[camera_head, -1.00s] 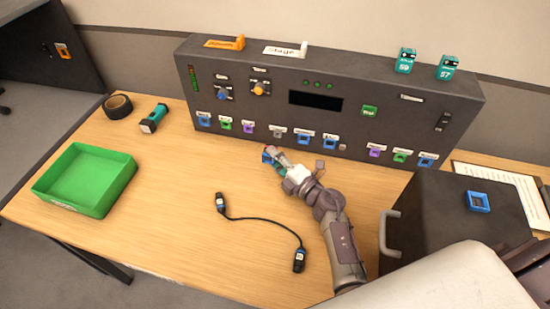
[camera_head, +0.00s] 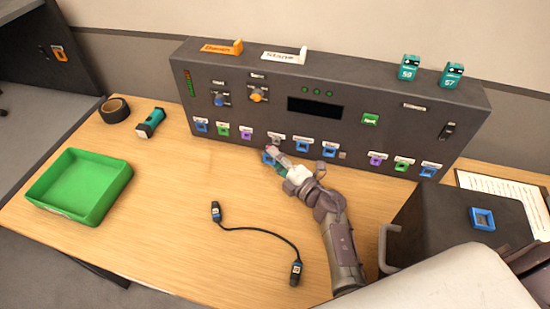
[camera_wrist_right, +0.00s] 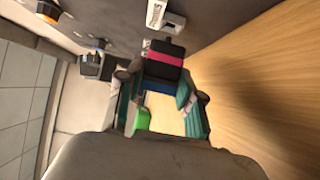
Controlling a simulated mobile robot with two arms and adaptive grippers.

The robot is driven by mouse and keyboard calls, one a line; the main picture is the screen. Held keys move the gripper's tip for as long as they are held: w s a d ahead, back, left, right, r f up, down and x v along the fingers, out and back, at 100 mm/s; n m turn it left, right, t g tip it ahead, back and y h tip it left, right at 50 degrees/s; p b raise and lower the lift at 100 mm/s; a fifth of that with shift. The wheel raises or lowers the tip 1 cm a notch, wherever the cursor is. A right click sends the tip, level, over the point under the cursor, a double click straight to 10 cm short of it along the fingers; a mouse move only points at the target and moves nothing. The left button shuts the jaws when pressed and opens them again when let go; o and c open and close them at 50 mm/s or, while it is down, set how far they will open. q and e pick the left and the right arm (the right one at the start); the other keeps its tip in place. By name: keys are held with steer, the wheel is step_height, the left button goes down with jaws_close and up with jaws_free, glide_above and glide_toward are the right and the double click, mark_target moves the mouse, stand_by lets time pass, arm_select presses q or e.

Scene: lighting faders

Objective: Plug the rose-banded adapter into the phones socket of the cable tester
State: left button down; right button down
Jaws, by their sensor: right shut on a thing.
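My right gripper (camera_head: 274,157) is shut on the rose-banded adapter, just in front of the lower edge of a wide dark console. In the right wrist view the adapter (camera_wrist_right: 165,66) is a black block with a rose band across it and blue below, between the fingers (camera_wrist_right: 163,98). Its far end points toward the console face and a white label; I cannot tell whether it touches a socket. The console (camera_head: 375,130) carries a row of coloured, labelled sockets. The labels are too small to read, so I cannot pick out the phones socket. My left gripper is not in view.
A black cable (camera_head: 258,230) with two plugs lies on the table. A green tray (camera_head: 115,190), a black tape roll (camera_head: 115,110) and a teal torch (camera_head: 151,122) are at left. A dark box (camera_head: 430,215) with a handle stands at right. The table's left-centre is clear.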

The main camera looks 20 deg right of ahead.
stand_by(0.3)
steer(key=shift+w+d, duration=0.65)
steer(key=shift+w, duration=0.2)
stand_by(1.5)
steer(key=shift+r, duration=0.2)
stand_by(0.5)
steer(key=c, duration=1)
jaws_free()
steer(key=o, duration=0.3)
steer(key=shift+w+d+f, duration=0.1)
steer(key=shift+w+f, duration=0.05)
steer(key=shift+o, duration=0.2)
